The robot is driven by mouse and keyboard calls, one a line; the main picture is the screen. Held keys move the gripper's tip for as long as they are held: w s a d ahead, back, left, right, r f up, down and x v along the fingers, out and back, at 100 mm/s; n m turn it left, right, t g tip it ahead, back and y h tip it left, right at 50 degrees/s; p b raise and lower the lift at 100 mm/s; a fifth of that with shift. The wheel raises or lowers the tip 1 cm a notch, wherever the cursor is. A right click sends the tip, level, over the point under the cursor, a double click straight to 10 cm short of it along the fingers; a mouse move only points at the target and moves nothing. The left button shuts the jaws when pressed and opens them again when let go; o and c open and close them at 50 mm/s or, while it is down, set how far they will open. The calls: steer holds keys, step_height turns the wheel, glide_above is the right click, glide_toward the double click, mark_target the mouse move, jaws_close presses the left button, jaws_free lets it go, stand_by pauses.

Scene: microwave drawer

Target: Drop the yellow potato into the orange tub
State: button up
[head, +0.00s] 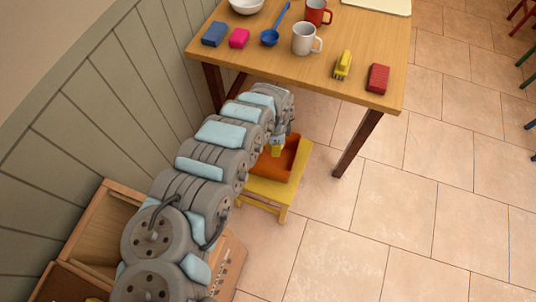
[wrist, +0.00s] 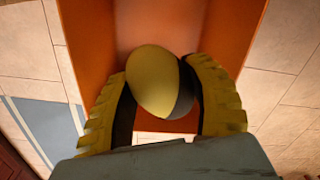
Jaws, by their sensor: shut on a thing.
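The yellow potato (wrist: 152,82) is a smooth, rounded yellow shape held between the two ridged yellow fingers of my gripper (wrist: 163,95) in the wrist view. The orange tub (wrist: 185,25) lies beyond the potato in that view, with its inner walls and floor showing around it. In the head view the orange tub (head: 291,160) sits on a small yellow stool beside the table. My gripper (head: 277,148) is over the tub there, partly hidden by my arm. The potato cannot be made out clearly in the head view. I cannot tell its exact height over the tub floor.
The wooden table (head: 372,40) stands behind, bearing a white mug (head: 304,39), a red mug (head: 317,12), a blue ladle (head: 270,37), a yellow toy (head: 342,65) and a red block (head: 377,79). The yellow stool (head: 262,190) supports the tub.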

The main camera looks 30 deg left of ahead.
steer(key=o, duration=1.3)
steer(key=shift+o, duration=0.2)
steer(key=shift+r, duration=6)
